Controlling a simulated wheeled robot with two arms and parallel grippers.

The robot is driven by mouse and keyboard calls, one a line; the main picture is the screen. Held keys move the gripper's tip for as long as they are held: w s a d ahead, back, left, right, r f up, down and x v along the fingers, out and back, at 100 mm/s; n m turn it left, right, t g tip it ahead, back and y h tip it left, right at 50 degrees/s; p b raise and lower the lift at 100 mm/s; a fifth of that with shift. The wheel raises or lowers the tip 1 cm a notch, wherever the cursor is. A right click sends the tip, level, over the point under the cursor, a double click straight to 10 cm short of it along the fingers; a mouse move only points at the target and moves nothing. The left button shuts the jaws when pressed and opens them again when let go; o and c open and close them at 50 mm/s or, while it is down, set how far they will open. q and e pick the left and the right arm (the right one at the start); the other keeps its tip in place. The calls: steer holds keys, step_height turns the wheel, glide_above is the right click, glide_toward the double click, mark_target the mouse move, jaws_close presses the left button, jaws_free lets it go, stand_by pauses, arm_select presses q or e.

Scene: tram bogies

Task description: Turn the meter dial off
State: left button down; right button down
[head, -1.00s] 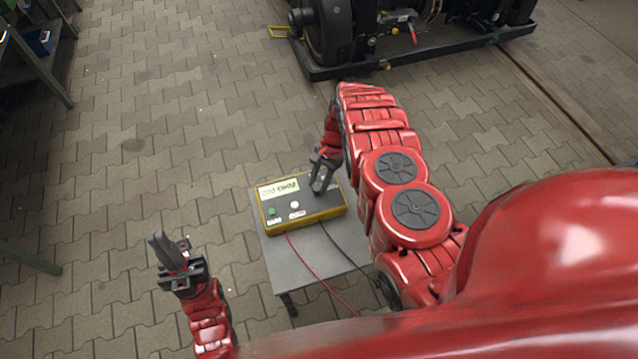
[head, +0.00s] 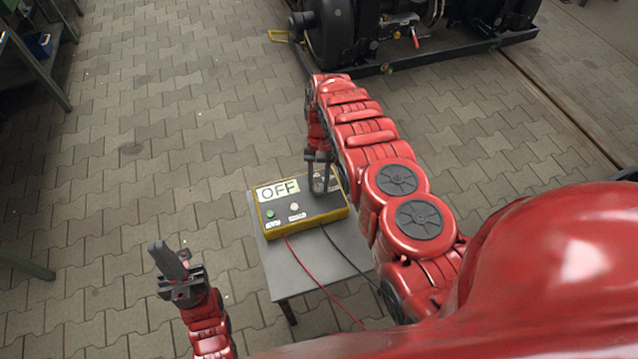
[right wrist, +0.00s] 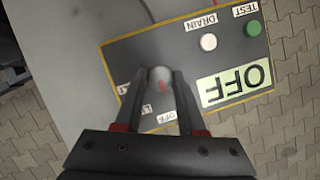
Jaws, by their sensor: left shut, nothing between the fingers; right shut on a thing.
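The meter (head: 300,222), a dark box with a yellow edge, sits on a small grey table. Its display (head: 278,190) reads OFF; it also shows upside down in the right wrist view (right wrist: 236,87). The grey dial (right wrist: 160,78) with a red mark is between the fingers of my right gripper (right wrist: 160,82), which is shut on it. In the head view my right gripper (head: 319,190) comes down on the right part of the meter and hides most of the dial. My left gripper (head: 168,258) is shut and empty, left of the table, over the floor.
The grey table (head: 293,275) bears a red cable (head: 318,286) and a black cable (head: 345,255) running from the meter. A green TEST button (right wrist: 253,28) and a white DRAIN button (right wrist: 208,41) are on the meter. A bogie (head: 400,30) stands at the back. Paved floor around the table is clear.

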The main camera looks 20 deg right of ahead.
steer(key=shift+a, duration=0.1)
stand_by(0.4)
steer(key=c, duration=0.5)
jaws_free()
steer(key=shift+r, duration=0.1)
